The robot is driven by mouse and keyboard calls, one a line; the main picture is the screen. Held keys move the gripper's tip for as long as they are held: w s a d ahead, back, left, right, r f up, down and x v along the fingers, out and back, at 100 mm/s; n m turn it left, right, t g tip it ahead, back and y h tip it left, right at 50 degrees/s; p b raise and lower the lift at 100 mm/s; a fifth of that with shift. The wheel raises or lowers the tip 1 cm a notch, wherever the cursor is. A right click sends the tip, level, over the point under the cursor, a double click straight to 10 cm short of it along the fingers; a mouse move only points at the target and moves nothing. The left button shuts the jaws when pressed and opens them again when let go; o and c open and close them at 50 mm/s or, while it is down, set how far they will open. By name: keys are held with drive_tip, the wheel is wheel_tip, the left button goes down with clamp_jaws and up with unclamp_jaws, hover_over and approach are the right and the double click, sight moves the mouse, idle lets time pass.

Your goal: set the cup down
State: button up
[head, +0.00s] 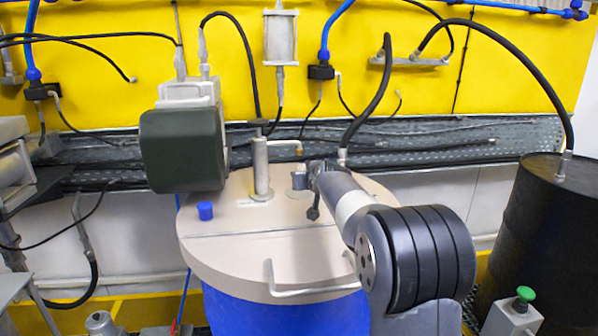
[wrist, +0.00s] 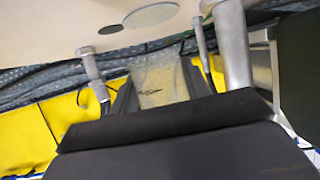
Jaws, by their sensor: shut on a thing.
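My gripper (head: 308,182) reaches over the beige drum lid (head: 240,262) in the head view, its jaws small and partly hidden by my wrist. It is shut on a small grey cup (head: 299,181), which shows at the left of the jaws, above a pale round patch of the lid. In the wrist view, a speckled grey-beige surface (wrist: 158,78), seemingly the cup, fills the space between the two dark fingers of my gripper (wrist: 160,92). I cannot tell whether the cup touches the lid.
A blue cap-like piece (head: 205,211) sits on the lid's left part. A hose fitting (head: 342,158) rises behind my arm. The lid's front half is clear, with a handle (head: 310,292) at its edge.

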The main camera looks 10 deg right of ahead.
drive_tip(key=w+p, duration=0.1)
drive_tip(key=w, duration=0.2)
drive_tip(key=w+p, duration=0.1)
drive_tip(key=w, duration=0.1)
drive_tip(key=w+p, duration=0.2)
drive_tip(key=w, duration=0.1)
drive_tip(key=shift+w+a, duration=0.3)
drive_tip(key=shift+a, duration=0.05)
wheel_tip(320, 180, down, 4)
drive_tip(key=shift+r+p, duration=0.2)
drive_tip(key=shift+p, duration=0.1)
drive_tip(key=shift+f+b, duration=0.4)
drive_tip(key=shift+b, duration=0.15)
